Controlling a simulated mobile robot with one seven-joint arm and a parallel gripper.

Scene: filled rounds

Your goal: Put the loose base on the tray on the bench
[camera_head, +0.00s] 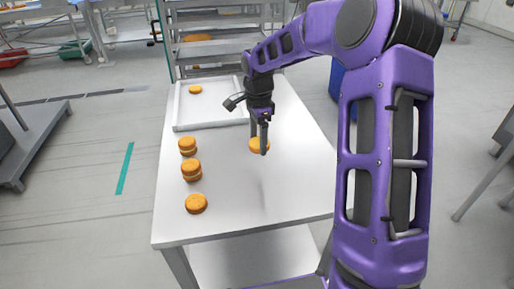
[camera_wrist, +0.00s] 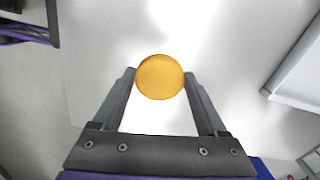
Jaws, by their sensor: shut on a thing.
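My gripper (camera_head: 260,134) is shut on an orange round base (camera_head: 254,145), held at the fingertips over the bench (camera_head: 235,180). In the wrist view the base (camera_wrist: 160,77) sits between the two fingers of my gripper (camera_wrist: 160,82). A shadow on the bench suggests that it is above the surface. The white tray (camera_head: 213,122) lies at the far left of the bench, left of my gripper. One orange round (camera_head: 195,89) lies on the tray near its far side. The tray's edge also shows at the right in the wrist view (camera_wrist: 296,62).
Three orange rounds or stacks stand in a row along the bench's left side: far (camera_head: 187,146), middle (camera_head: 191,170) and near (camera_head: 196,203). The near part of the tray and the bench's right side are clear. A wire rack (camera_head: 215,48) stands behind the bench.

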